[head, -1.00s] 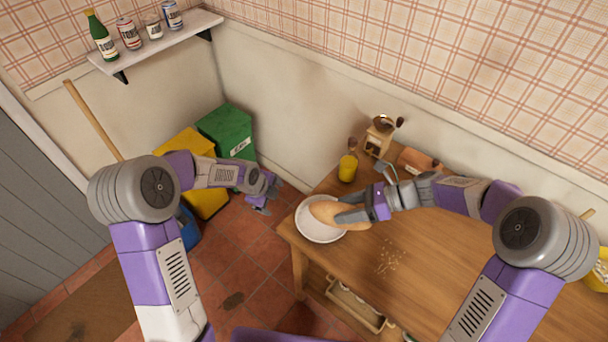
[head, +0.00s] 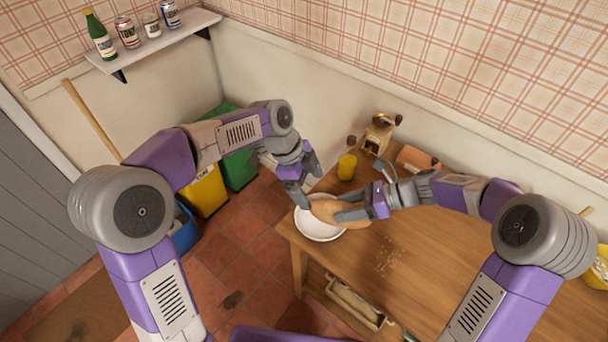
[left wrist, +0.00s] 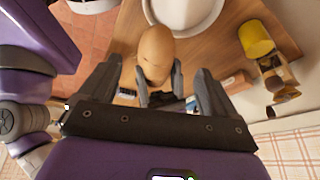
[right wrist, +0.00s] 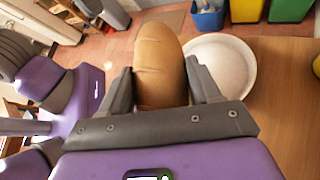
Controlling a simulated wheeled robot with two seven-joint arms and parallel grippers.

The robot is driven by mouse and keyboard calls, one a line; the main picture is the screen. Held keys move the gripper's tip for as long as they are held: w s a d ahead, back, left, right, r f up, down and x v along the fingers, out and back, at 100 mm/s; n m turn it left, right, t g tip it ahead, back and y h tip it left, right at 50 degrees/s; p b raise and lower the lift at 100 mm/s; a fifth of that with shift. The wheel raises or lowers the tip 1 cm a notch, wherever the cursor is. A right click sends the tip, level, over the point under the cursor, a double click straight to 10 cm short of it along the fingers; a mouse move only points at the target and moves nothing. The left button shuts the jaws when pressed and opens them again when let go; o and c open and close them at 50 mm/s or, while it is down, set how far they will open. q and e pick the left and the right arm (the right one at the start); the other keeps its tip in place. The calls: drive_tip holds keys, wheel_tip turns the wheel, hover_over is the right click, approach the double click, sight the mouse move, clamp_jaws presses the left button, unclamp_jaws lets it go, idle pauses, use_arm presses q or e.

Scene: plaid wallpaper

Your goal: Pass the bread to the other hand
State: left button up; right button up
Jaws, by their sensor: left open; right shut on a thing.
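The bread (head: 326,211) is a brown loaf, held above the white plate (head: 318,231) near the table's left end. My right gripper (head: 345,213) is shut on the bread's right end; the right wrist view shows the loaf (right wrist: 160,62) between its fingers. My left gripper (head: 310,188) is open and empty, just up and left of the bread's free end. In the left wrist view the bread (left wrist: 155,55) lies ahead of the open fingers, with the right gripper's fingers on its near part. The plate also shows there (left wrist: 185,12).
A yellow cup (head: 347,167), a coffee grinder (head: 378,134) and a brown block-like object (head: 416,158) stand along the table's back. The wooden table (head: 440,270) is mostly clear at the front, with some crumbs. Coloured bins stand on the floor at left.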

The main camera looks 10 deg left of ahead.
sight(319, 201)
use_arm(q)
drive_tip(key=x, duration=0.8)
drive_tip(key=shift+f, duration=0.25)
drive_tip(key=shift+w, duration=0.1)
drive_tip(key=c, duration=1.3)
drive_tip(key=shift+r, duration=0.1)
use_arm(e)
drive_tip(key=o, duration=1.6)
drive_tip(key=s+v, duration=0.1)
drive_tip(key=v, duration=1.1)
drive_tip(key=shift+w, duration=0.5)
